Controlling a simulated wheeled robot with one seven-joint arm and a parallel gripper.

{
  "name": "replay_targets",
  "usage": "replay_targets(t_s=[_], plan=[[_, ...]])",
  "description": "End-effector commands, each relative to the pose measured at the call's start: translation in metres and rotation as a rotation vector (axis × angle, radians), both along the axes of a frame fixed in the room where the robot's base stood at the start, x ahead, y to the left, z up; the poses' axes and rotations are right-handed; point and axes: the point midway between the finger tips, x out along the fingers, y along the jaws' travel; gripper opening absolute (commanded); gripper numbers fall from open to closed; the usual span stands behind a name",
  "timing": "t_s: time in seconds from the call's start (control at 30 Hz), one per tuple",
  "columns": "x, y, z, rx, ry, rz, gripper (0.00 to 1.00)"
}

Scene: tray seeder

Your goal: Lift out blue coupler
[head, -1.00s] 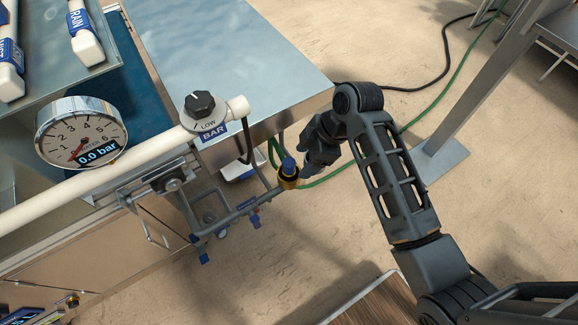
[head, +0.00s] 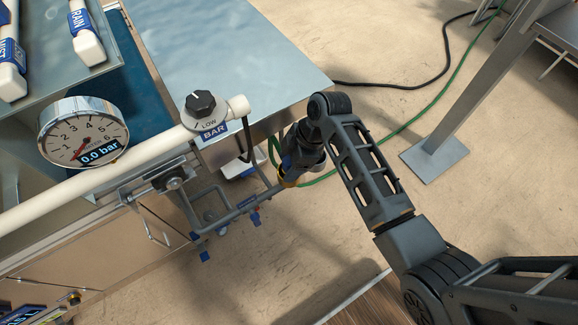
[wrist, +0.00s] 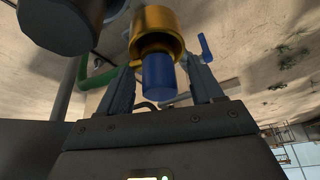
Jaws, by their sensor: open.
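The blue coupler (wrist: 159,78) shows in the wrist view as a short blue cylinder seated in a brass ring-shaped holder (wrist: 157,20). My gripper (wrist: 160,75) is open, with one finger on each side of the blue coupler. I cannot tell whether either finger touches it. In the head view my gripper (head: 296,165) covers the coupler, and only part of the brass holder (head: 287,182) shows below it. A green hose (head: 322,179) runs away to the right from beside the holder.
A grey pipe frame (head: 238,213) with blue valve levers stands just left of my gripper. A metal table (head: 240,50), a pressure gauge (head: 84,131) at 0.0 bar and a black knob (head: 201,103) are close by. Open floor lies to the right.

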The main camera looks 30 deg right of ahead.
Motion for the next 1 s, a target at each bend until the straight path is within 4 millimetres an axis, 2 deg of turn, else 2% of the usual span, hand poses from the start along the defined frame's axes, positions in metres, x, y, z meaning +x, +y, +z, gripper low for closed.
replay_targets(t_s=[0.17,0.83,1.0], plan=[[0.0003,-0.0001,0.0004,0.0,-0.001,0.0,0.65],[0.0001,-0.0003,0.0003,0.0,0.0,-0.001,0.01],[0.0002,-0.0003,0.0007,0.0,-0.001,0.0,0.01]])
